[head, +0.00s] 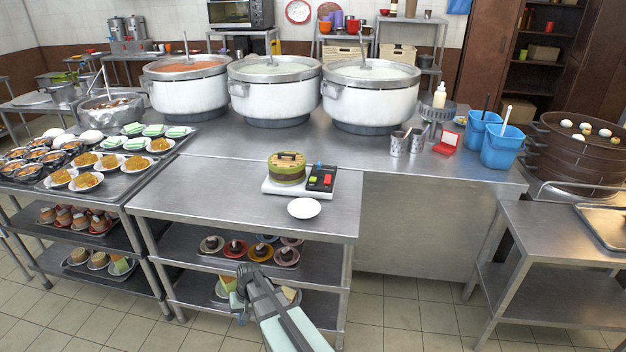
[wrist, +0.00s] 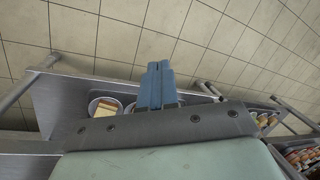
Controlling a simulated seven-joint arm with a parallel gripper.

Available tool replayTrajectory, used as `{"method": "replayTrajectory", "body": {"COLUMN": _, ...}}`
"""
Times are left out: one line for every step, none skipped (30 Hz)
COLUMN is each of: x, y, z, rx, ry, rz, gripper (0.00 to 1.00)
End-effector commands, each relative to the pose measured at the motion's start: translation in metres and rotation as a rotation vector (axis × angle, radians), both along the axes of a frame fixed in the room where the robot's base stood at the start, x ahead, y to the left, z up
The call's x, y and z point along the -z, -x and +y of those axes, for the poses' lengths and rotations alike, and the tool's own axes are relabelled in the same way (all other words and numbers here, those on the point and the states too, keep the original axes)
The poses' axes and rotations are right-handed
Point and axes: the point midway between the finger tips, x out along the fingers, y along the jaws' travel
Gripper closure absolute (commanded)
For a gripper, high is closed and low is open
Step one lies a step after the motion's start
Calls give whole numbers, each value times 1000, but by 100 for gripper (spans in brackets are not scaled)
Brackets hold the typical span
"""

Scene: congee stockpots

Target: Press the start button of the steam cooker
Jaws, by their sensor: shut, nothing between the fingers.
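The steam cooker (head: 286,170) is a small round green and brown steamer on a white base, on the steel table in the head view. A black control panel (head: 320,176) with small red and green patches sits at its right side. The head view does not show clearly which patch is the start button. My gripper (head: 243,272) is shut and empty, low in front of the table beside its lower shelves, well below and apart from the cooker. Its blue fingers (wrist: 157,84) are together in the wrist view, where the cooker does not show.
A white plate (head: 304,208) lies in front of the cooker. Large stockpots (head: 271,98) stand behind it. Lower shelves (head: 182,242) with plated food are close to my gripper. Trays of dishes (head: 118,182) fill the left table. The tabletop left of the cooker is clear.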

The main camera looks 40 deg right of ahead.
Motion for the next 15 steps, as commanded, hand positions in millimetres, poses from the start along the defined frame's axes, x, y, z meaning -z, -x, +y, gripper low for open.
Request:
{"method": "replayTrajectory", "body": {"x": -11, "y": -17, "z": -4, "rx": 10, "ry": -6, "rz": -24, "gripper": 100}}
{"method": "replayTrajectory", "body": {"x": -18, "y": -24, "z": -5, "rx": 15, "ry": -8, "rz": -36, "gripper": 100}}
{"method": "replayTrajectory", "body": {"x": -27, "y": -34, "z": -8, "rx": 22, "ry": -13, "rz": -52, "gripper": 100}}
{"method": "replayTrajectory", "body": {"x": -34, "y": -42, "z": -9, "rx": 28, "ry": -17, "rz": -66, "gripper": 100}}
{"method": "replayTrajectory", "body": {"x": -40, "y": -49, "z": -11, "rx": 33, "ry": -21, "rz": -78, "gripper": 100}}
{"method": "replayTrajectory", "body": {"x": -50, "y": -59, "z": -13, "rx": 40, "ry": -26, "rz": -95, "gripper": 100}}
{"method": "replayTrajectory", "body": {"x": -57, "y": -66, "z": -15, "rx": 45, "ry": -29, "rz": -108, "gripper": 100}}
{"method": "replayTrajectory", "body": {"x": -65, "y": -73, "z": -17, "rx": 50, "ry": -33, "rz": -120, "gripper": 100}}
{"method": "replayTrajectory", "body": {"x": -75, "y": -82, "z": -20, "rx": 58, "ry": -37, "rz": -138, "gripper": 100}}
{"method": "replayTrajectory", "body": {"x": -82, "y": -89, "z": -22, "rx": 63, "ry": -42, "rz": -150, "gripper": 100}}
{"method": "replayTrajectory", "body": {"x": -91, "y": -96, "z": -24, "rx": 68, "ry": -46, "rz": -163, "gripper": 100}}
{"method": "replayTrajectory", "body": {"x": -101, "y": -105, "z": -27, "rx": 74, "ry": -49, "rz": -180, "gripper": 100}}
{"method": "replayTrajectory", "body": {"x": -109, "y": -111, "z": -29, "rx": 78, "ry": -53, "rz": -192, "gripper": 100}}
{"method": "replayTrajectory", "body": {"x": -118, "y": -118, "z": -31, "rx": 83, "ry": -58, "rz": -205, "gripper": 100}}
{"method": "replayTrajectory", "body": {"x": -128, "y": -126, "z": -33, "rx": 90, "ry": -62, "rz": -222, "gripper": 100}}
